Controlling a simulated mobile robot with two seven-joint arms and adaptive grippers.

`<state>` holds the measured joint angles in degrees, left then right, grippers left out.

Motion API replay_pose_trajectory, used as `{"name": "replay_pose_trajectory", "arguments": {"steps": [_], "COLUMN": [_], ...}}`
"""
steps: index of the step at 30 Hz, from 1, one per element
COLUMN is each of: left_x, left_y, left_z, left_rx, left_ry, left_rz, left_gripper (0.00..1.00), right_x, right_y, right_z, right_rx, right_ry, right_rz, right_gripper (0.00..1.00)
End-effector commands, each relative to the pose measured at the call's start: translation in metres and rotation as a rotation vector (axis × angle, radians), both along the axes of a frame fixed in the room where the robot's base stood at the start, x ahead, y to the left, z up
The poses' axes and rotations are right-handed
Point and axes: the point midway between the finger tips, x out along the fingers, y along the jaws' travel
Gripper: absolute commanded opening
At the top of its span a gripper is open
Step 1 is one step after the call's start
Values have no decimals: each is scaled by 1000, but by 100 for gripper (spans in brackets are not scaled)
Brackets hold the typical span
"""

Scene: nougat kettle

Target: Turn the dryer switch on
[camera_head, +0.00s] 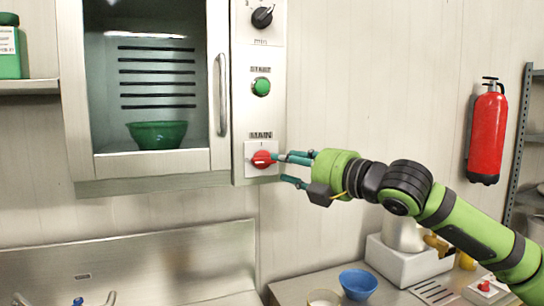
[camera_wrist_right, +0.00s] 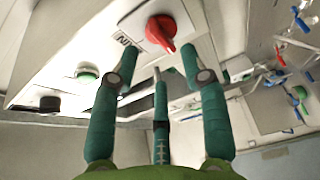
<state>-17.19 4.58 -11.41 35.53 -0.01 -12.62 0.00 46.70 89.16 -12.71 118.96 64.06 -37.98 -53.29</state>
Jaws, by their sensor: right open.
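The dryer (camera_head: 147,165) is a metal cabinet with a glass door and a control panel on its right side. The red main switch (camera_head: 262,159) is a rotary knob on a white plate low on that panel, under the label MAIN. It also shows in the right wrist view (camera_wrist_right: 161,33). My right gripper (camera_head: 290,168) is open, with its teal fingers at the switch. In the right wrist view, the fingers spread around the knob with a finger on each side; I cannot tell whether they touch it. My left gripper is not in view.
Above the switch are a green start button (camera_head: 261,87) and a black knob (camera_head: 262,16). A green bowl (camera_head: 157,134) sits inside the dryer. Below are a sink (camera_head: 130,270) and a counter with a blue bowl (camera_head: 358,283). A fire extinguisher (camera_head: 487,133) hangs at right.

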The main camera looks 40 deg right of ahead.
Motion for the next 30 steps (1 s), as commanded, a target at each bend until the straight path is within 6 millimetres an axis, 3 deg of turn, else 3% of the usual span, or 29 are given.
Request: {"name": "replay_pose_trajectory", "arguments": {"steps": [1, 9, 15, 23, 24, 27, 30], "left_x": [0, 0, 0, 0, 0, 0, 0], "left_y": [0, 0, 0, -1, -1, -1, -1], "left_z": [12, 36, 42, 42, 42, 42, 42], "left_rx": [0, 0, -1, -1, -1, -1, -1], "left_ry": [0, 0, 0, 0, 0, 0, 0], "left_rz": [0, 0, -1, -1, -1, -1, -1], "left_gripper": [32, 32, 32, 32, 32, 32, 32], "right_x": [6, 39, 52, 54, 54, 54, 54], "right_y": [3, 7, 9, 9, 9, 9, 10], "right_z": [7, 5, 2, 0, 0, 0, 0], "right_rx": [5, 5, 1, 0, 0, 0, 0], "right_ry": [0, 0, 0, 1, 1, 1, 1], "right_rz": [4, 2, 1, 0, 0, 0, 0], "right_gripper": [45, 45, 45, 45, 41, 1, 0]}}
